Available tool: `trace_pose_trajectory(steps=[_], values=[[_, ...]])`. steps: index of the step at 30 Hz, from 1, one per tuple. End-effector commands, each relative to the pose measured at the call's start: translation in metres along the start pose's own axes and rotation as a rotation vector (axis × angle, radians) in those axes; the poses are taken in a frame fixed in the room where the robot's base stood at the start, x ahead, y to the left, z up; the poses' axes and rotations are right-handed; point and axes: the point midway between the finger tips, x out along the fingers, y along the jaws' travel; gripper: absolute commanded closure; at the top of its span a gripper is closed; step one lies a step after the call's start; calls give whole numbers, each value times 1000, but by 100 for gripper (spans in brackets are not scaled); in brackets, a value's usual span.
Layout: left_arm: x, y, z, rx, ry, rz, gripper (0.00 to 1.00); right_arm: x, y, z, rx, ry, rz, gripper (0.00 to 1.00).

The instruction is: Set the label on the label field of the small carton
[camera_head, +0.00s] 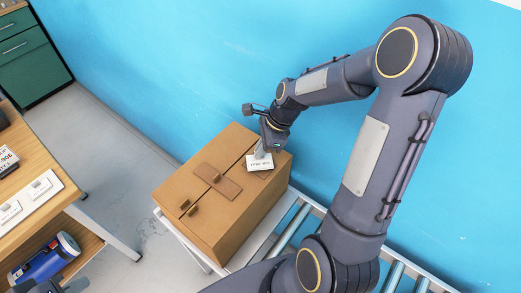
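The brown carton (235,225) stands on a white-framed stand in the middle of the view. A small white label (260,163) with printed dark text is at the far right corner of the carton's top. My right gripper (261,153) reaches down from above, its fingers together at the label's back edge and appearing to grip it. I cannot tell whether the label touches the carton top.
Rollers (290,228) run right of the carton. A blue wall is behind.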

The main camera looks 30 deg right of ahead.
Motion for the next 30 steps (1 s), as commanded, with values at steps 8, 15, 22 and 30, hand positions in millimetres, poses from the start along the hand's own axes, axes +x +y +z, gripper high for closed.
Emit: trace_pose_trajectory(steps=[8, 15, 22, 30], values=[[0, 0, 0, 0, 0, 0, 100, 12, 0, -4, 0, -1, 0, 100], [3, -1, 1, 0, 0, 0, 100, 16, 0, -6, 0, 0, 0, 100], [1, -1, 1, 0, 0, 0, 100, 14, 0, -6, 0, 0, 0, 74], [-1, 0, -1, 0, 0, 0, 100, 10, 0, -4, 0, -1, -1, 74]])
